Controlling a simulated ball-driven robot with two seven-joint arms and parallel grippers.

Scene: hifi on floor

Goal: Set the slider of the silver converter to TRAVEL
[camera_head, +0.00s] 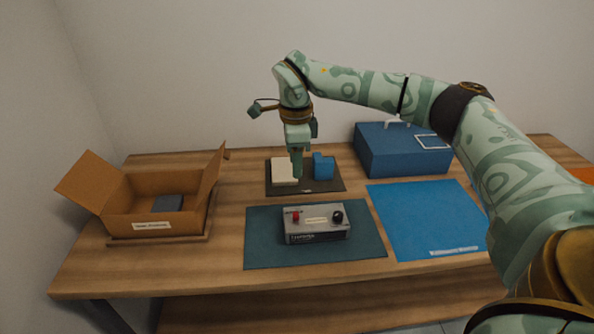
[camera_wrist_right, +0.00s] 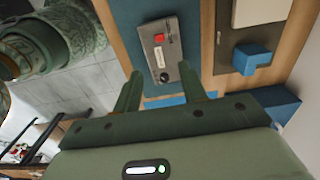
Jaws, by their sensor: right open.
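The silver converter (camera_head: 317,237) lies on a dark teal mat (camera_head: 262,250) at the front middle of the table. Its top has a red control (camera_head: 296,216) at the left, a pale label in the middle and a black knob (camera_head: 338,216) at the right. I cannot make out which part is the slider, its setting or the word TRAVEL. In the right wrist view the converter (camera_wrist_right: 172,50) shows beyond the fingers. My right gripper (camera_head: 297,172) is open and empty, pointing down above the dark tray behind the converter. My left gripper is not in view.
An open cardboard box (camera_head: 150,222) stands at the left. A dark tray (camera_head: 322,186) behind the converter holds a cream block (camera_head: 284,170) and a blue block (camera_head: 323,167). A blue case (camera_head: 385,155) stands at the back right. A bright blue mat (camera_head: 425,215) is bare.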

